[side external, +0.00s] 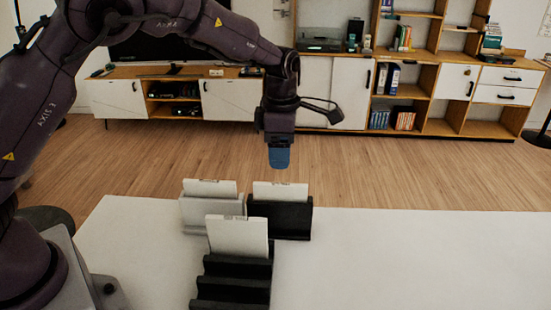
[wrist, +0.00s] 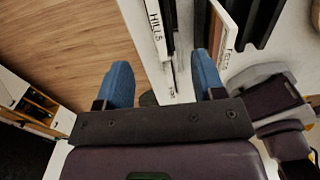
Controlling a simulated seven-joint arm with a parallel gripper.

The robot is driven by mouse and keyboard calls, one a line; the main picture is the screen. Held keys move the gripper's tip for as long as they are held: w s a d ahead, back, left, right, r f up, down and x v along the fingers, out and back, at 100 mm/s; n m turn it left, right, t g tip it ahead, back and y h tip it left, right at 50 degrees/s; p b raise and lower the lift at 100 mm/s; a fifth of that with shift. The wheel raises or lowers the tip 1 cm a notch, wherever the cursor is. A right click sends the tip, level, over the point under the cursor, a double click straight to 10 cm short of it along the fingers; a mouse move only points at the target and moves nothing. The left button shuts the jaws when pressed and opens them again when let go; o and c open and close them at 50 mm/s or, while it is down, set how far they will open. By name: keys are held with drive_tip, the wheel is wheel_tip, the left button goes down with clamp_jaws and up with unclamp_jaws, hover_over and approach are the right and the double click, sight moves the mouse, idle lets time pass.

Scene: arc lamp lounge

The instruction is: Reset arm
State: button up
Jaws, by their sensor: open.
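My gripper (side external: 279,158) hangs in the air, pointing down, above and behind the holders on the table. In the wrist view its two blue fingers (wrist: 163,80) are spread wide apart. I see nothing held between them. A white thin book (side external: 210,188) stands in the light grey holder (side external: 208,214). A second white book (side external: 280,191) stands in the black holder (side external: 281,219). A third white book (side external: 238,236) stands in the front black slotted rack (side external: 232,291). In the wrist view, a spine lettered "HILLS" (wrist: 157,28) lies below and beyond the fingers.
The white table (side external: 420,260) is clear to the right of the holders. Wooden floor (side external: 400,170) lies behind it. A low cabinet (side external: 115,98) and a shelf unit (side external: 440,70) stand far back, well away from my gripper.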

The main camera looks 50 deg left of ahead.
drive_tip(key=m, duration=0.2)
drive_tip(key=shift+a+f+m, duration=0.15)
drive_tip(key=shift+m, duration=0.15)
drive_tip(key=s+a+r+m+t, duration=0.1)
drive_tip(key=s+r+m+t, duration=0.1)
drive_tip(key=s+r+m, duration=0.3)
drive_tip(key=s+a+r+m+t, duration=0.1)
drive_tip(key=s+r+m, duration=0.3)
drive_tip(key=s+m, duration=0.7)
drive_tip(key=s+a+r+m+t, duration=0.1)
drive_tip(key=s+r+m+t, duration=0.1)
drive_tip(key=s+r+m, duration=0.3)
drive_tip(key=s+m, duration=0.3)
drive_tip(key=s, duration=0.3)
drive_tip(key=shift+s+r+t, duration=0.2)
drive_tip(key=shift+r+t, duration=0.1)
drive_tip(key=shift+r, duration=0.05)
drive_tip(key=shift+a, duration=0.1)
